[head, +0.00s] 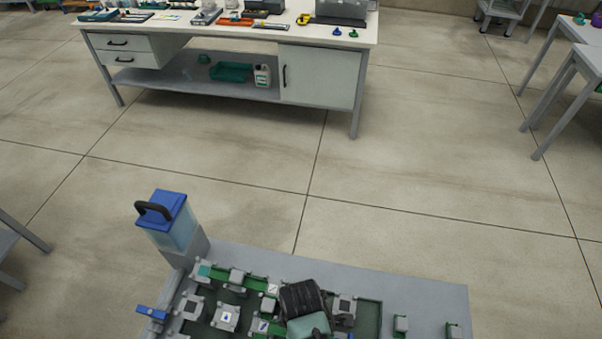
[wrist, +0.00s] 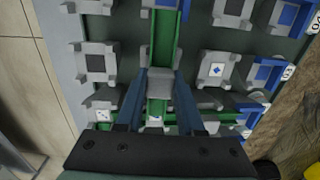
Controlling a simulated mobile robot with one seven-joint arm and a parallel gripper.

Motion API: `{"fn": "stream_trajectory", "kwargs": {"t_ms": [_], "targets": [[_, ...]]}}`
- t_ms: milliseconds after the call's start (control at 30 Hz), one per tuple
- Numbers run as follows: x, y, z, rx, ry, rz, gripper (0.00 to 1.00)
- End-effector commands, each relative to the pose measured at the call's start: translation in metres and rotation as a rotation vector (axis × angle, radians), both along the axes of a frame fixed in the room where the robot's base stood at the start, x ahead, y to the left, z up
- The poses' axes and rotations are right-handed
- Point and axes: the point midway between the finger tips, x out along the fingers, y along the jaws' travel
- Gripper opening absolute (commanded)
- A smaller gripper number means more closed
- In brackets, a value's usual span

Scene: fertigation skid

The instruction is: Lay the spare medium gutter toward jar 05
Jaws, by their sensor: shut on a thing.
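In the wrist view my gripper (wrist: 160,80) has its two blue-grey fingers closed around a grey block (wrist: 160,84) on a green gutter (wrist: 165,45). The gutter runs up and down the picture along the dark green panel, and its lower part is partly hidden by my gripper. I cannot tell whether it touches the panel. In the head view my gripper (head: 304,300) is over the skid panel, its fingertips hidden. Number labels 04 (wrist: 316,22) and 03 (wrist: 288,72) show at the panel's right edge. I cannot make out jar 05.
A blue-lidded tank (head: 172,225) stands at the skid's back left corner. The skid's grey top (head: 430,300) is clearer at right. A workbench (head: 230,40) stands beyond open floor.

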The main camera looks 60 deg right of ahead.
Motion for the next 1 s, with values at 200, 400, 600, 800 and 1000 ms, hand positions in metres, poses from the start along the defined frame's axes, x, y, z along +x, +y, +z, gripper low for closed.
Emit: {"fn": "stream_trajectory", "kwargs": {"t_ms": [200,400,600,800,1000], "targets": [[0.000,0.000,-0.002,0.000,0.000,0.000,0.00],[0.000,0.000,-0.008,0.000,0.000,0.000,0.00],[0.000,0.000,-0.011,-0.001,0.000,0.000,0.00],[0.000,0.000,-0.011,0.000,0.000,0.000,0.67],[0.000,0.000,-0.011,0.000,0.000,0.000,0.67]]}}
